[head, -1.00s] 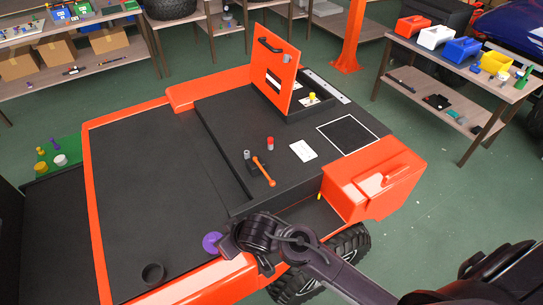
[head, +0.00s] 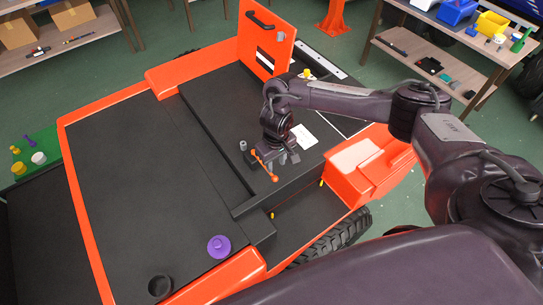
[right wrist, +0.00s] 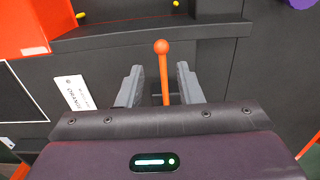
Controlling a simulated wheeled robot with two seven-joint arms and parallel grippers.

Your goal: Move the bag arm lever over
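The lever (head: 264,166) is an orange stick with a ball end, on the black deck of the orange cart. In the right wrist view the lever (right wrist: 165,76) stands between the two grey fingers of my right gripper (right wrist: 161,70), with a visible gap on each side. The ball end reaches past the fingertips. In the head view my right gripper (head: 284,158) is low over the deck at the lever, and my wrist hides part of the lever's surroundings. It is open. My left gripper is not in view.
A raised orange panel (head: 266,42) with a black handle stands behind my right arm. An orange box (head: 362,165) is at the cart's right side. A white label (head: 304,136) lies near the lever. A purple knob (head: 218,246) and black ring (head: 159,286) are at the front.

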